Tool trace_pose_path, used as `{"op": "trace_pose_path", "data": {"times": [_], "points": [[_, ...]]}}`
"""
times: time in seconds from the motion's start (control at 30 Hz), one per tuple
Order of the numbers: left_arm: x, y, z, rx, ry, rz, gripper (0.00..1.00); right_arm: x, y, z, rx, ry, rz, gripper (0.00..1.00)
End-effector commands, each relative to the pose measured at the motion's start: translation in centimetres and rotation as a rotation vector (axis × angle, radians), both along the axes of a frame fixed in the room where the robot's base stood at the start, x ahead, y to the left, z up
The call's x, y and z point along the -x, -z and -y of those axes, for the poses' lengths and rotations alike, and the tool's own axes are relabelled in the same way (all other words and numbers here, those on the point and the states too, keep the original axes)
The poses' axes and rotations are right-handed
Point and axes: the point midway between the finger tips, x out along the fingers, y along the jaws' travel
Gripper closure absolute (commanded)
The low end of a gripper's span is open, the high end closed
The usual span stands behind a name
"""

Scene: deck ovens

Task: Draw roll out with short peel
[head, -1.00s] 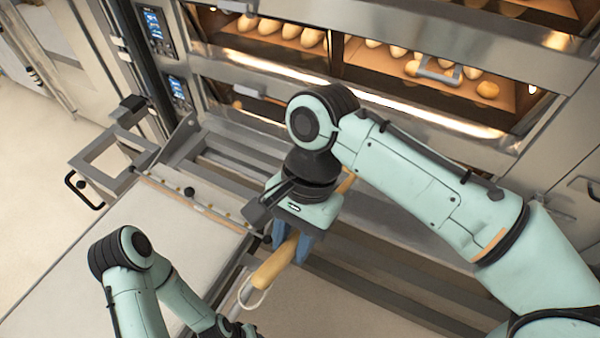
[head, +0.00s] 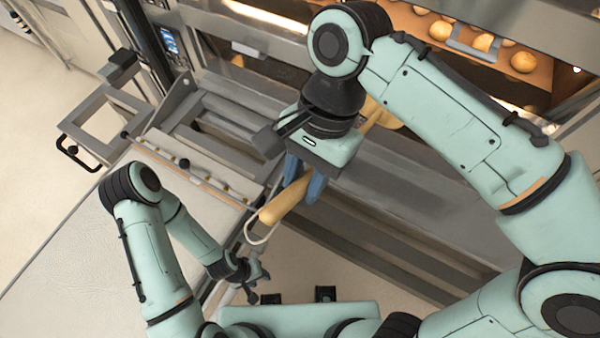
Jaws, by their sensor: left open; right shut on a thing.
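My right gripper (head: 302,190) is shut on the wooden handle of the short peel (head: 287,205). A looped cord hangs from the handle's near end. A pale wooden part of the peel (head: 384,115) shows beyond my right wrist, in front of the oven; my arm hides the middle. I see no roll on the part that shows. Several golden rolls sit on the lit oven deck at the upper right, including one near its right end (head: 523,62).
A grey U-shaped bar (head: 472,40) stands in front of the rolls. A pale-topped loader table (head: 95,235) with a metal frame (head: 105,130) lies at the left. Steel rails (head: 380,245) run below the oven. Open floor shows at the far left.

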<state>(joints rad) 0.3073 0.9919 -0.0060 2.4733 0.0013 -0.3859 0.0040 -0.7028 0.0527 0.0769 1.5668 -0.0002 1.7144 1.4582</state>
Motion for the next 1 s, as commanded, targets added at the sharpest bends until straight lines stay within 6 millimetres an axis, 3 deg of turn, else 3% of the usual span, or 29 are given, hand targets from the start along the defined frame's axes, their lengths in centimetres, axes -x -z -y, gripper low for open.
{"op": "trace_pose_path", "data": {"times": [1.0], "points": [[-3.2,-3.8,0.0,0.000,0.000,0.037,0.57,-11.4,-0.3,8.9,-0.018,0.004,-0.024,1.00]]}}
